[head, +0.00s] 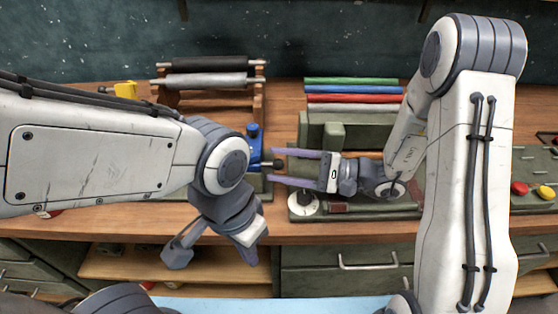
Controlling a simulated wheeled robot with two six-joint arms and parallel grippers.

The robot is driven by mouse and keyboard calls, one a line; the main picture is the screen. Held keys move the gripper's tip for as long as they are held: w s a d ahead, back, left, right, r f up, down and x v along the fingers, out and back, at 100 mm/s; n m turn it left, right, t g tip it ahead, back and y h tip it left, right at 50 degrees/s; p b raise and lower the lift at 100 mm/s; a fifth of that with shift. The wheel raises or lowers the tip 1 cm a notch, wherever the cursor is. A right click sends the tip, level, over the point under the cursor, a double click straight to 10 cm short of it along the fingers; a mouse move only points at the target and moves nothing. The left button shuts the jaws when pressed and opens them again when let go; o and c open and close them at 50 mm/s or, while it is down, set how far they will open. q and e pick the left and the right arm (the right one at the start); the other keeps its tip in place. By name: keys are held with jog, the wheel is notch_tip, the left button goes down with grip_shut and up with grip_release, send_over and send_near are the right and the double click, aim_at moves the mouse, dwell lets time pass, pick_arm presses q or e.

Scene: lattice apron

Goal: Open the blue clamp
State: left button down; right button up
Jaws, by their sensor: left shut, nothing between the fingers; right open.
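The blue clamp (254,141) stands on the bench left of centre, partly hidden behind my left arm. A short blue bar with a dark round knob (277,165) sticks out from it to the right. My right gripper (274,167) is open and points left. Its two purple fingers lie on either side of the knob in the picture; I cannot tell whether they touch it. My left gripper (252,259) is shut and empty, low in front of the bench's front edge, apart from the clamp.
Behind the clamp, a wooden rack (258,108) holds a black and a grey roller. Green, blue, red and grey rods (355,90) lie to its right. A green machine with a white dial (303,204) sits under my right gripper. A yellow object (125,89) is at the left.

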jog(key=shift+w+a, duration=0.1)
jog(key=shift+a, duration=0.35)
grip_shut()
dwell(1.1)
